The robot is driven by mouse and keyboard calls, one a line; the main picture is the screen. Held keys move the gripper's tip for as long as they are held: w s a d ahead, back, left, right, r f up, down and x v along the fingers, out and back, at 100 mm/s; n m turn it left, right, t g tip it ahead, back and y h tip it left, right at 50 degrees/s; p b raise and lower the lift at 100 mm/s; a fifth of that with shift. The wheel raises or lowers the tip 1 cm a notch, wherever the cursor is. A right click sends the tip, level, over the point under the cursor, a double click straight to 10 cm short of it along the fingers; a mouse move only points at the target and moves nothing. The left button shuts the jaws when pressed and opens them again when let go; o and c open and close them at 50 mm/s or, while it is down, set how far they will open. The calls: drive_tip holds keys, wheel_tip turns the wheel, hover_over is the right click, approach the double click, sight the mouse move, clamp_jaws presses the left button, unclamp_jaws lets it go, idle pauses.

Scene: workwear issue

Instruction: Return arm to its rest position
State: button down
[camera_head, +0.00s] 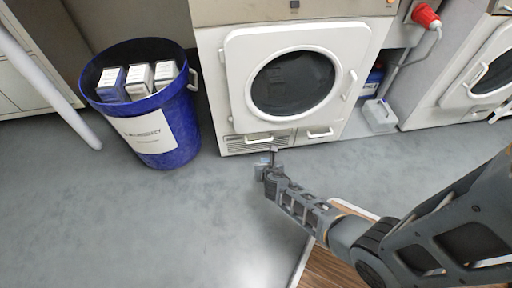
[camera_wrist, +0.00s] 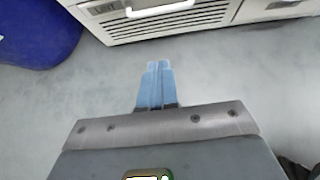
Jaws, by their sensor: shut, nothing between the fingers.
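My gripper (camera_head: 268,164) is at the end of my outstretched arm, low in front of the white washing machine (camera_head: 235,90). In the wrist view its two blue fingers (camera_wrist: 156,84) lie side by side, shut, with nothing between them. Grey floor shows around the fingertips. The machine's lower grille and a white handle are just beyond them in the wrist view. My arm reaches in from the lower right of the head view.
A blue bin (camera_head: 176,128) holding several boxes stands left of the machine. A wood-topped surface (camera_head: 322,268) lies under my arm. A pale box (camera_head: 379,115) sits on the floor right of the machine. Floor (camera_head: 200,225) at lower left is clear.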

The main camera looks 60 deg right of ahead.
drive_tip(key=shift+a, duration=0.1)
drive_tip(key=s+a+r+m+t+y, duration=0.2)
drive_tip(key=s+a+r+m, duration=0.35)
drive_tip(key=a, duration=0.25)
drive_tip(key=s+a+r+m+t+y, duration=0.2)
drive_tip(key=s+a+r+m, duration=0.3)
drive_tip(key=s+a, duration=0.25)
drive_tip(key=s+a+r+m+t+y, duration=0.1)
drive_tip(key=s+a+r+m, duration=0.15)
drive_tip(key=r, duration=0.35)
drive_tip(key=s+a+r+m+t+y, duration=0.1)
drive_tip(key=a+r+m, duration=0.2)
drive_tip(key=r, duration=0.2)
drive_tip(key=s+a+r+m+t+y+p, duration=0.1)
drive_tip(key=r+m+p, duration=0.4)
drive_tip(key=r+p, duration=0.7)
drive_tip(key=s+a+r+m+t+p, duration=0.1)
drive_tip(key=r+p, duration=1.2)
drive_tip(key=r, duration=2.1)
drive_tip(key=s+a+m, duration=0.1)
drive_tip(key=s+m, duration=0.1)
drive_tip(key=m, duration=0.1)
drive_tip(key=shift+s+a+m+t+y, duration=0.3)
drive_tip(key=shift+s+m+y, duration=0.1)
